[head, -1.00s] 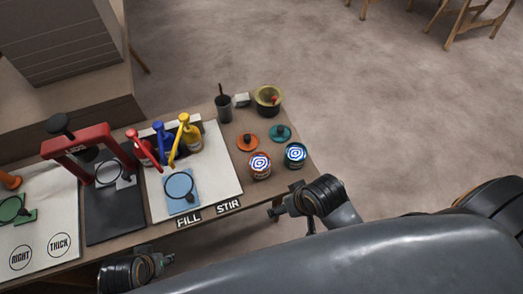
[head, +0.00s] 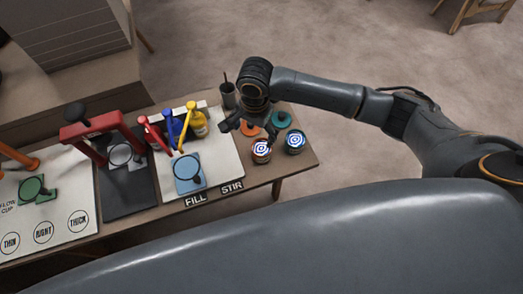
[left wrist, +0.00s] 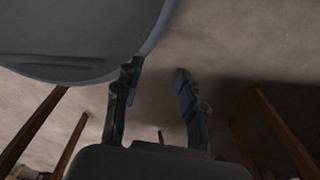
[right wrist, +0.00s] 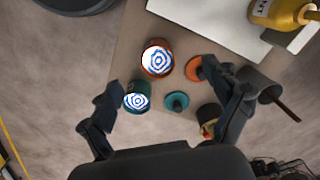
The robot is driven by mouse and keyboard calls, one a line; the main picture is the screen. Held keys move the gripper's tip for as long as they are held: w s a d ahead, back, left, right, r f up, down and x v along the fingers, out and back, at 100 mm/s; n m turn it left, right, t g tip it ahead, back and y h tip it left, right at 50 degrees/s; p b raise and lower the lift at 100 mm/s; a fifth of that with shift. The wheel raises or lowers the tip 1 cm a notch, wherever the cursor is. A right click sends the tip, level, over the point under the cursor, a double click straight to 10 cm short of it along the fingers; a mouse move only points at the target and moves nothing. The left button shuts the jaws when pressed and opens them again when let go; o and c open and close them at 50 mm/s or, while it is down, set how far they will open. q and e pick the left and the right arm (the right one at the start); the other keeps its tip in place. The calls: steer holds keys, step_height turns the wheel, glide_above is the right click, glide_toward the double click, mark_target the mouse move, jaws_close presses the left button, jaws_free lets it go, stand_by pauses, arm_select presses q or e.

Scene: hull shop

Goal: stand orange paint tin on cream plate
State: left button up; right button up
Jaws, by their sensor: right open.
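The orange paint tin (head: 261,151) stands near the table's right front part, with a blue-and-white ringed top. It also shows in the right wrist view (right wrist: 157,60). A pale plate (head: 137,162), perhaps the cream plate, partly shows under the red press; I cannot tell for sure. My right gripper (head: 241,123) is open and empty above the table, just behind and left of the orange tin in the head view. In the right wrist view the tins lie between and beyond its fingers. My left gripper (left wrist: 157,78) is open and empty, low near the floor and table legs.
A teal tin (head: 295,143) stands close beside the orange tin. An orange lid (right wrist: 194,68) and a teal lid (right wrist: 177,101) lie nearby. A dark cup with a stick (head: 228,95), pump bottles (head: 198,122) and the red press (head: 92,128) stand on the table.

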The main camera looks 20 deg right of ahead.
steer(key=w+d+m, duration=0.1)
steer(key=d+m, duration=0.1)
glide_above(261, 149)
steer(key=s+a, duration=0.1)
steer(key=s, duration=0.1)
step_height(261, 149, down, 8)
steer(key=shift+h, duration=0.4)
steer(key=shift+s+d+f, duration=0.15)
steer(key=shift+f, duration=2.5)
arm_select(q)
steer(key=shift+s+a+f, duration=0.15)
steer(key=shift+s+f, duration=0.25)
steer(key=shift+s, duration=0.25)
steer(key=shift+s+a+f, duration=0.1)
steer(key=shift+s+f, duration=0.25)
steer(key=shift+s, duration=0.25)
arm_select(e)
steer(key=shift+r, duration=0.1)
steer(key=c, duration=1.6)
